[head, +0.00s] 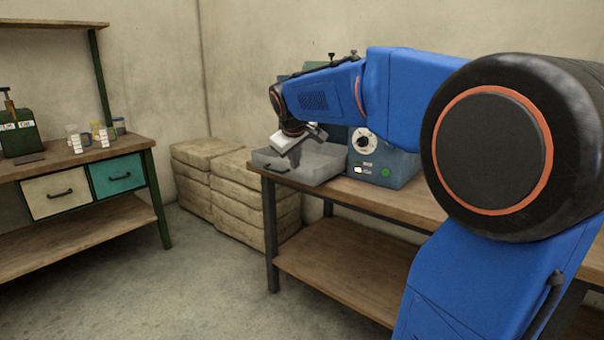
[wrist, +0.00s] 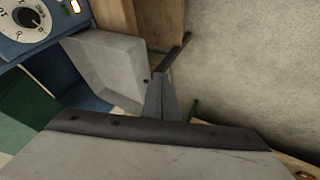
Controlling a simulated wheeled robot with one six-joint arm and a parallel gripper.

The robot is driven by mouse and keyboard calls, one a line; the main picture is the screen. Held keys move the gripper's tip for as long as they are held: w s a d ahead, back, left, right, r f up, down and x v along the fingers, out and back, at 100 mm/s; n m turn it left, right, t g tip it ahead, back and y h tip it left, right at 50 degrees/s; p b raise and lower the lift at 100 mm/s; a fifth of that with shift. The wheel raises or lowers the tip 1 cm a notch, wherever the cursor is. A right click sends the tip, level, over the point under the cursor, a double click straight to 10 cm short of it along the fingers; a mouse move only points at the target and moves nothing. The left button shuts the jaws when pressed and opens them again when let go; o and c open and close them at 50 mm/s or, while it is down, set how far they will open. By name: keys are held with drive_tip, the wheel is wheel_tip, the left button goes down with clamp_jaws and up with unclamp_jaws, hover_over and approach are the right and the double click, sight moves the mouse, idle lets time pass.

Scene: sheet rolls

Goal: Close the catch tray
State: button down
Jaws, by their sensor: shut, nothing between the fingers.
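The catch tray (head: 318,166) is a grey open-topped box standing out from the left side of the blue machine (head: 400,168). A dark bar handle (head: 272,167) is on its front wall. In the wrist view the tray (wrist: 105,62) shows its pale empty inside, and the handle (wrist: 174,52) juts from its outer face. My gripper (head: 294,162) is shut and empty, pointing down over the tray in the head view. In the wrist view the fingertips (wrist: 158,80) appear close to the handle; I cannot tell whether they touch it.
The machine sits on a wooden workbench (head: 345,188) and has a white dial (head: 363,142) and a green button (head: 385,173). Stacked sacks (head: 245,190) stand left of the bench. A second bench (head: 80,155) with drawers and jars is at far left. Open floor lies between.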

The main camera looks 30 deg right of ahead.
approach(304, 181)
wheel_tip(304, 181, down, 4)
drive_tip(key=w+a, duration=0.1)
drive_tip(key=a, duration=0.2)
drive_tip(key=shift+w+d+r, duration=0.1)
drive_tip(key=shift+w+d, duration=0.15)
drive_tip(key=shift+d, duration=0.45)
drive_tip(key=shift+w+d, duration=0.3)
drive_tip(key=shift+d, duration=0.35)
drive_tip(key=shift+w+d+r, duration=0.1)
drive_tip(key=shift+w+d, duration=0.15)
drive_tip(key=shift+d, duration=0.45)
drive_tip(key=shift+d, duration=0.1)
drive_tip(key=w+d, duration=0.2)
drive_tip(key=d, duration=0.3)
drive_tip(key=w+d, duration=0.2)
drive_tip(key=d, duration=0.4)
drive_tip(key=w+d, duration=0.2)
drive_tip(key=d, duration=0.3)
drive_tip(key=shift+d, duration=0.3)
drive_tip(key=shift+a, duration=0.1)
